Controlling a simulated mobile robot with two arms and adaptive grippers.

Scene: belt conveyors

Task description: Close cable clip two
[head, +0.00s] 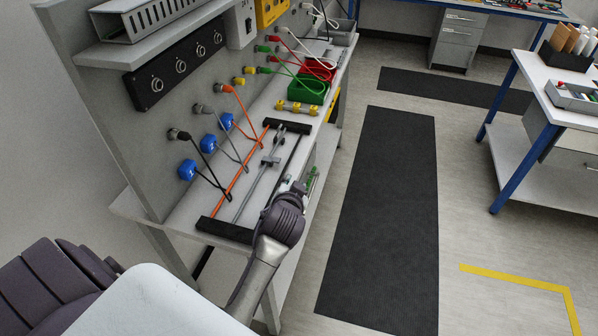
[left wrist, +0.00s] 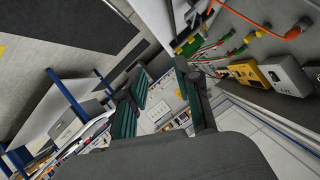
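A cable frame with black end bars (head: 225,230) lies on the bench, with an orange cable (head: 240,183) and grey and dark lines running along it. A small grey clip-like part (head: 270,161) sits on the frame's middle line. I cannot tell which clip is number two or whether it is open. My left gripper (head: 312,180) is at the bench's front edge, just right of the frame, and partly hides it. In the left wrist view its two green-padded fingers (left wrist: 170,100) stand apart with nothing between them. My right gripper is not in view.
Blue sockets (head: 187,169) and plugged cables line the back panel. A green bin (head: 308,92), a red bin (head: 318,69) and a yellow part (head: 295,107) stand farther along the bench. A dark floor mat (head: 385,210) lies in the clear aisle.

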